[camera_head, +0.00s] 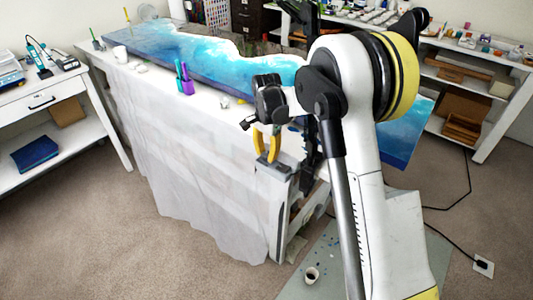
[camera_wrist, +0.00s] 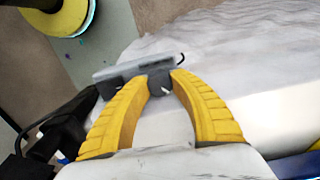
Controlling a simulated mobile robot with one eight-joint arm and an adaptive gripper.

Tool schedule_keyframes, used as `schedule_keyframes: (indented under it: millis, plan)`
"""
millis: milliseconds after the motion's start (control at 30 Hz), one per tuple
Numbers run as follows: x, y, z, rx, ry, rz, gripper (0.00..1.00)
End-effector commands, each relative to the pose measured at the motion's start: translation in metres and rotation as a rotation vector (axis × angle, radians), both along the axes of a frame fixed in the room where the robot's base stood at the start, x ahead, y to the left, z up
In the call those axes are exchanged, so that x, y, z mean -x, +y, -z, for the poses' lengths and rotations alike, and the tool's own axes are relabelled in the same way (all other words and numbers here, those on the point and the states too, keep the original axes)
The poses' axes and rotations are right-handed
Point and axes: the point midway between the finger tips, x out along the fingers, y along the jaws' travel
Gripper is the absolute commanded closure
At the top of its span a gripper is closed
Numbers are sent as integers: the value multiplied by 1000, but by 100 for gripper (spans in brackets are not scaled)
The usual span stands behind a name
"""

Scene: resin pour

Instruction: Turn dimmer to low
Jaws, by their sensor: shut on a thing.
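The dimmer (camera_wrist: 125,67) is a grey bar-shaped box with a dark knob (camera_wrist: 159,84) and a black cable at its right end, seen in the wrist view. It sits at the edge of the white-covered table. My gripper (camera_wrist: 160,80) has two yellow fingers, and their tips are closed around the knob, one on each side. In the head view my gripper (camera_head: 267,159) points down at the near right table corner, where a grey part of the dimmer (camera_head: 276,172) shows below the fingertips. The knob's setting cannot be read.
The draped table (camera_head: 200,140) bears a long blue-and-white resin panel (camera_head: 215,62), purple and teal markers (camera_head: 186,82) and a white cup (camera_head: 120,54). A small cup (camera_head: 311,274) stands on the floor mat (camera_head: 330,255). Carpet at the front left is clear.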

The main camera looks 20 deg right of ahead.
Motion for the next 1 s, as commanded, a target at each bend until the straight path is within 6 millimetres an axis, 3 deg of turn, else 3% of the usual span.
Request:
schedule_keyframes:
  millis: [600, 1000]
  plan:
    - [0, 0, 0, 0, 1, -444, 100]
    - [0, 0, 0, 0, 1, -555, 100]
